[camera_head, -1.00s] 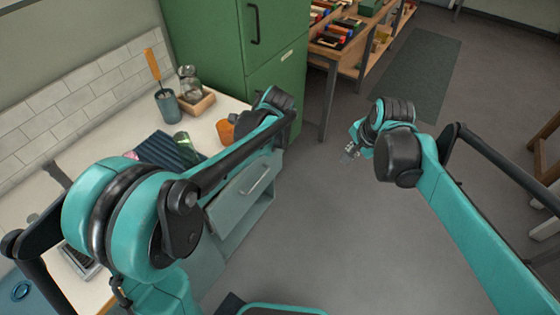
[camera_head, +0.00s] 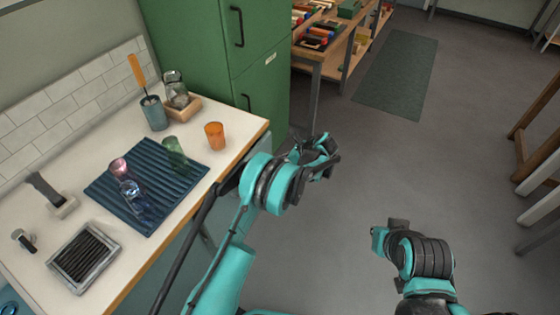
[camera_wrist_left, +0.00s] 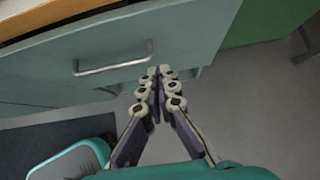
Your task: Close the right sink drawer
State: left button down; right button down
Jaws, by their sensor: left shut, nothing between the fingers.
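The drawer front (camera_wrist_left: 165,40) is pale teal with a silver bar handle (camera_wrist_left: 112,62), seen close up in the left wrist view just under the wooden counter edge. How far the drawer stands out is hard to tell. In the head view my left arm hides most of it. My left gripper (camera_wrist_left: 160,76) is shut and empty, its fingertips in front of the drawer's lower part, right of the handle; contact is not clear. It also shows in the head view (camera_head: 328,152), past the counter's right edge. My right gripper (camera_head: 378,238) hangs over open floor, its fingers unclear.
The white counter (camera_head: 105,238) holds a blue ribbed mat (camera_head: 145,205) with glasses, an orange cup (camera_head: 214,135), a utensil cup (camera_head: 154,113) and a drain grate (camera_head: 84,256). A green cabinet (camera_head: 205,50) stands behind.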

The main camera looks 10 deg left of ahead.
pick_arm(q)
jog(key=w+a+f+b, duration=0.2)
jog(key=a+f+b, duration=0.1)
jog(key=a, duration=0.4)
jog(key=shift+w+a+f, duration=0.4)
jog(key=shift+f, duration=0.2)
jog(key=a, duration=0.1)
jog(key=w+a, duration=0.1)
jog(key=a, duration=0.2)
jog(key=shift+w+a, duration=0.2)
jog(key=shift+w, duration=0.1)
jog(key=shift+r, duration=0.1)
